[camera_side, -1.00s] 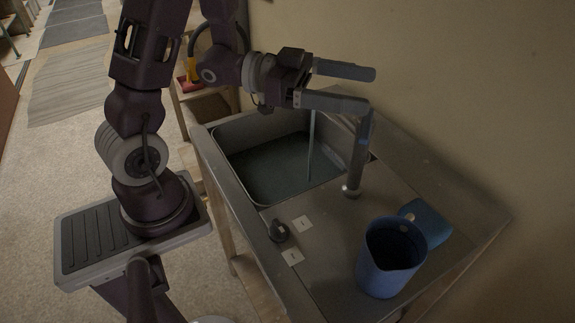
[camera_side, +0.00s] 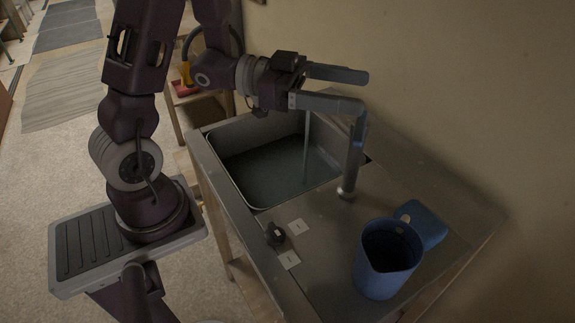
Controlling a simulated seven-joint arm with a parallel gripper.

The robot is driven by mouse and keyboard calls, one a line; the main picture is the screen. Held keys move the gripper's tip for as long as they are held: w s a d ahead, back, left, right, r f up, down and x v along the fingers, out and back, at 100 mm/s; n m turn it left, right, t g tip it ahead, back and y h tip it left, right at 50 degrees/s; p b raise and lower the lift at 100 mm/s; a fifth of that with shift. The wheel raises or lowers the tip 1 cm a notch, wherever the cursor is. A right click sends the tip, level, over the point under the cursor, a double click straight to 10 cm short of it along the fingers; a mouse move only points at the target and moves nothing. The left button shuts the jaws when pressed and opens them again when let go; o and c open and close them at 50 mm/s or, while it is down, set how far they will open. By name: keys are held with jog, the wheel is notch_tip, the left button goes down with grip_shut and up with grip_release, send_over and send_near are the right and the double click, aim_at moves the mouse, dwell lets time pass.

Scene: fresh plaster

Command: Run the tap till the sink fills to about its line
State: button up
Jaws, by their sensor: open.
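The grey metal sink (camera_side: 226,134) is set into the counter and holds dark water (camera_side: 275,172). A thin stream (camera_side: 307,135) falls from the tap (camera_side: 350,170) into it. The tap's upper part is partly hidden behind my gripper. I cannot make out a fill line on the sink wall. My gripper (camera_side: 364,92) is open and empty, above the tap and the sink's right side, well away from the knob.
A blue jug (camera_side: 387,262) stands at the counter's front right, with a blue object (camera_side: 424,224), perhaps a sponge, behind it. White labels (camera_side: 297,226) lie beside the knob. A wall (camera_side: 450,100) runs close behind the counter. A small shelf (camera_side: 195,110) stands behind the sink's left.

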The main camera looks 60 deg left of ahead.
notch_tip(320, 180, up, 9)
jog(key=shift+r, duration=0.15)
jog(key=c, duration=1.4)
jog(key=w+a+t+y, duration=0.1)
jog(key=w+a+y, duration=0.1)
jog(key=w, duration=0.1)
jog(key=w+a+t+y, duration=0.1)
jog(key=w+a+y, duration=0.1)
jog(key=w, duration=0.2)
jog(key=w+a+n+t+y, duration=0.1)
jog(key=w+a+y, duration=0.1)
jog(key=w, duration=0.1)
jog(key=shift+w+a+r+t+y, duration=0.1)
jog(key=shift+w+r+t+y, duration=0.2)
jog(key=shift+r+y, duration=0.1)
grip_shut()
jog(key=w+a+n+g+y, duration=0.1)
jog(key=w+a+n+y, duration=0.2)
jog(key=w+a+y, duration=0.45)
jog(key=m+g+h, duration=0.4)
jog(key=g, duration=0.8)
send_over(359, 133)
jog(key=w+d, duration=0.1)
jog(key=d, duration=0.1)
notch_tip(359, 133, down, 2)
notch_tip(359, 133, down, 13)
jog(key=shift+a, duration=0.35)
